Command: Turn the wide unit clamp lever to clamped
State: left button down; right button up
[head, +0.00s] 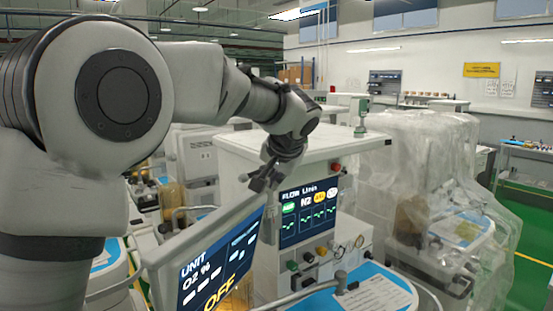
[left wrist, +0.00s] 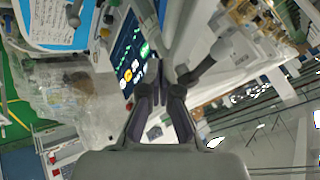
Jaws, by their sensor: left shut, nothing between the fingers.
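The wide white anaesthesia unit (head: 245,160) stands in the middle of the head view, with a dark flow screen (head: 310,213) on its front. My left gripper (head: 262,180) is at the upper left of that screen, by the unit's front; it is shut and empty. In the left wrist view its dark fingers (left wrist: 161,90) are close together beside the screen (left wrist: 128,52). A dark grey bar (left wrist: 207,65) lies just beyond the fingers; I cannot tell whether it is the clamp lever or whether they touch. The lever is not clearly identifiable in the head view. My right gripper is out of view.
A tilted monitor (head: 215,265) reading "UNIT O2% OFF" stands close below my left gripper. Knobs and gauges (head: 320,255) sit under the flow screen, above a blue-edged worktop (head: 375,292). A plastic-wrapped cart (head: 425,165) stands to the right. Green floor shows at far right.

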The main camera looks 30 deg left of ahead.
aim_at(253, 173)
pick_arm(q)
jog(key=a, duration=0.1)
jog(key=a+p, duration=0.1)
jog(key=a, duration=0.1)
jog(key=a+p, duration=0.1)
jog(key=shift+a+r, duration=0.25)
jog(key=shift+a, duration=0.15)
jog(key=shift+s+a, duration=0.1)
jog(key=shift+w+d+f, duration=0.15)
jog(key=shift+w+d, duration=0.15)
jog(key=shift+w, duration=0.1)
jog(key=shift+s+a+b, duration=0.15)
jog(key=shift+a+b, duration=0.4)
jog(key=shift+a, duration=0.3)
jog(key=shift+d+r, duration=0.1)
jog(key=shift+r, duration=0.1)
jog(key=shift+f, duration=0.1)
